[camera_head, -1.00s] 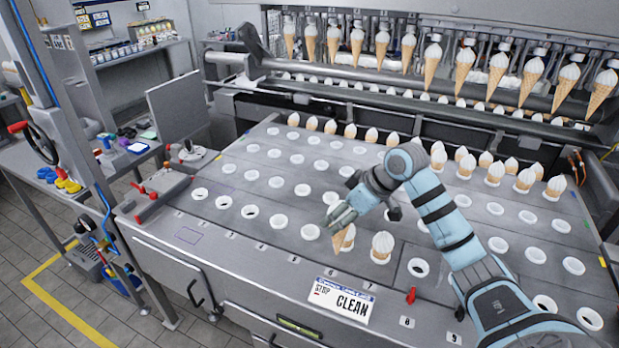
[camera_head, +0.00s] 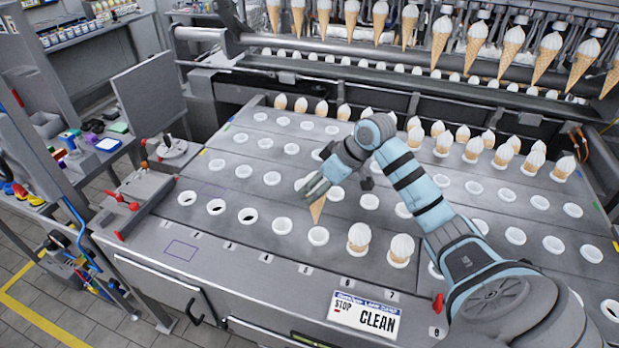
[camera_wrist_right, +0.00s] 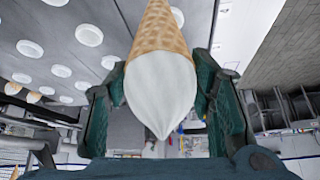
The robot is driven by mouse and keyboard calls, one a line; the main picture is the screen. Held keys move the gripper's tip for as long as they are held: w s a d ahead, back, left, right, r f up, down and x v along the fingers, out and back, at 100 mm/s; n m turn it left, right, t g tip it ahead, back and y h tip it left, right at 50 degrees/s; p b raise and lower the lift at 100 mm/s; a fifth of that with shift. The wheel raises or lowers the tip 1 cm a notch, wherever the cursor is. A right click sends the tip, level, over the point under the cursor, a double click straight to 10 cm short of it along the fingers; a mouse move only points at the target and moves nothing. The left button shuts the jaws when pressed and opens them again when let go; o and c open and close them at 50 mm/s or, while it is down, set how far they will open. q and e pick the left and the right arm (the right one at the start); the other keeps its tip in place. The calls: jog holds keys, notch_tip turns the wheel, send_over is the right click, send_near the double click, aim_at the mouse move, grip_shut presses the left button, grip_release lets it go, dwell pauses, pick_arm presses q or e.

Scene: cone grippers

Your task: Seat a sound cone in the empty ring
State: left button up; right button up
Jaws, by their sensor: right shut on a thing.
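My right gripper (camera_head: 320,188) is shut on a cone (camera_head: 317,209), whose tan wafer points down below the fingers. The cone hangs above the front row, just over a white ring (camera_head: 318,236); the tip looks apart from it. In the right wrist view the gripper (camera_wrist_right: 165,100) holds the cone (camera_wrist_right: 160,85) between both fingers, with its smooth white top and unbroken visible wafer. Two cones stand in the front row right of that ring: one here (camera_head: 358,238) and another beside it (camera_head: 400,249). My left gripper is out of view.
Several front-row rings at the left show dark holes, such as this ring (camera_head: 216,206). More cones (camera_head: 475,148) stand at the back right. Cones hang from an overhead rail (camera_head: 440,45). A CLEAN sign (camera_head: 363,316) and red knob (camera_head: 438,302) are at the front edge.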

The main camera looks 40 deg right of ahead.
aim_at(318, 207)
jog(key=shift+s+d+f, duration=0.2)
jog(key=shift+s+f, duration=0.85)
jog(key=shift+f, duration=0.15)
jog(key=f+b, duration=0.2)
jog(key=w+f+b, duration=0.1)
jog(key=f+b, duration=0.1)
jog(key=shift+w+f+b, duration=0.15)
jog(key=shift+f+b, duration=0.2)
jog(key=f+b, duration=0.2)
jog(key=b, duration=0.1)
jog(key=shift+s+f, duration=0.1)
jog(key=shift+s, duration=0.2)
jog(key=shift+f, duration=0.3)
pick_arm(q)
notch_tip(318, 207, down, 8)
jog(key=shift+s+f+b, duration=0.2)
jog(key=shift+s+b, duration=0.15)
pick_arm(e)
jog(key=shift+f, duration=1.65)
jog(key=shift+w, duration=0.1)
jog(key=o, duration=0.9)
jog(key=shift+c, duration=0.2)
